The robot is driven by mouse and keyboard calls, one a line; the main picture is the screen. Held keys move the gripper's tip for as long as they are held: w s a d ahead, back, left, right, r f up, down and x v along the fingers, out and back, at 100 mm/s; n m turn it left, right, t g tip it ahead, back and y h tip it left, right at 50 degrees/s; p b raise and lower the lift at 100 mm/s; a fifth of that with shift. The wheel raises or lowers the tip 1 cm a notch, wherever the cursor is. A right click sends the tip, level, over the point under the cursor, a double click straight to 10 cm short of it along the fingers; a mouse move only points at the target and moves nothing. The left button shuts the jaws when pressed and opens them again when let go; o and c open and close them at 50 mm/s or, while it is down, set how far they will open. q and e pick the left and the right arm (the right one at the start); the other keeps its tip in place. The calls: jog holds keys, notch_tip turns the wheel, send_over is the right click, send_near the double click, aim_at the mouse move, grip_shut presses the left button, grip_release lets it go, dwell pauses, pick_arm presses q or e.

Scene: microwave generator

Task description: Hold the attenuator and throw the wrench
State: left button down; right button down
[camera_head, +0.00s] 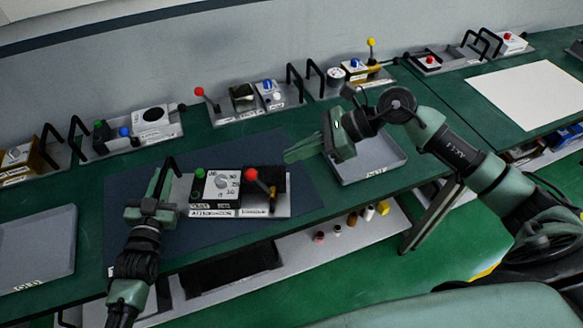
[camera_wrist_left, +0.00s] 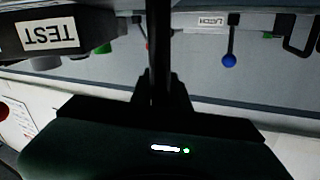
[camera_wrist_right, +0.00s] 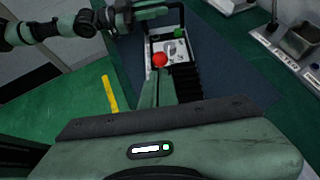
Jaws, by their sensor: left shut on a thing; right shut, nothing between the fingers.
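The attenuator (camera_head: 222,190) is a grey unit on the dark mat, with a white dial face, a green button (camera_head: 199,173) and a black handle at its left end. A red-knobbed lever (camera_head: 252,175) stands at its right end; I see no separate loose wrench. My left gripper (camera_head: 164,182) is shut on the black handle (camera_wrist_left: 159,45), which runs upright between its fingers in the left wrist view. My right gripper (camera_head: 292,154) is shut and empty, apart from the lever, to its upper right in the head view. The red knob (camera_wrist_right: 160,60) shows beyond its fingers in the right wrist view.
A grey tray (camera_head: 385,172) lies just right of the mat (camera_head: 135,180), below my right gripper. Another tray (camera_head: 35,250) is at far left. Several control units line the wall, including a red-knobbed lever (camera_head: 199,91). A shelf with small bottles (camera_head: 351,218) is below the bench.

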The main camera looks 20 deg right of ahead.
pick_arm(q)
jog(key=shift+a+f, duration=0.2)
jog(key=shift+f, duration=0.15)
pick_arm(e)
jog(key=v, duration=0.6)
jog(key=shift+s+d+r, duration=0.15)
jog(key=shift+d+r, duration=0.1)
pick_arm(q)
jog(key=c, duration=1.3)
grip_release()
pick_arm(e)
jog(key=shift+a, duration=0.15)
pick_arm(q)
jog(key=shift+w+r, duration=0.1)
